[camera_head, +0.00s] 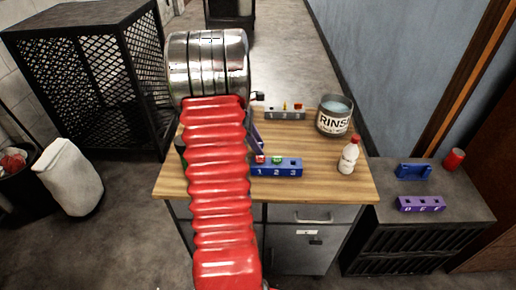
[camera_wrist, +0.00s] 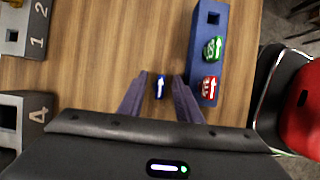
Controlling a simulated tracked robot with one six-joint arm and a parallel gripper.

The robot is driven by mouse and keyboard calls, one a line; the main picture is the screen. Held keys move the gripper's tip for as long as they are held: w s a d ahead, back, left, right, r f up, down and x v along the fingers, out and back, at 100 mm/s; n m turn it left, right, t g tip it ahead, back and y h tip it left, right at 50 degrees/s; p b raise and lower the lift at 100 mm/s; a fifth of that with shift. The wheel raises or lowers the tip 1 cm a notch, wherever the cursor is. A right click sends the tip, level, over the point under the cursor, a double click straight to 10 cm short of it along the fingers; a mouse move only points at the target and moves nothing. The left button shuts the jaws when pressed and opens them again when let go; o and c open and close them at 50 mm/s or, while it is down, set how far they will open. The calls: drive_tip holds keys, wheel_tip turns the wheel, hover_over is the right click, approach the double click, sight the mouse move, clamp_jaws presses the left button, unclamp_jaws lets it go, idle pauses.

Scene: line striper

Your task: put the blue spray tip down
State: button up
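The blue spray tip (camera_wrist: 160,88), marked with a white arrow, is between the fingers of my gripper (camera_wrist: 160,78) in the wrist view. My gripper is open, with a gap on each side of the tip. The tip appears over bare wooden tabletop; whether it touches the wood is hard to tell. In the head view my red-sleeved arm hides the tip and most of the gripper. To the right in the wrist view is the blue rack (camera_wrist: 196,70), with a green tip (camera_wrist: 212,48), a red tip (camera_wrist: 210,88) and one empty square hole.
The blue rack, numbered 1 2 3, also shows in the head view (camera_head: 290,171). A grey rack (camera_head: 285,115) with tips, a RINSE jar (camera_head: 334,123) and a white bottle (camera_head: 347,158) stand on the wooden table (camera_head: 320,187). A purple rack (camera_head: 421,204) is on the side cabinet.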

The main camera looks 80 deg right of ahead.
drive_tip(key=shift+c, duration=0.7)
clamp_jaws()
drive_tip(key=shift+r, duration=0.15)
wheel_tip(320, 180, up, 10)
drive_tip(key=shift+f, duration=0.1)
idle(0.5)
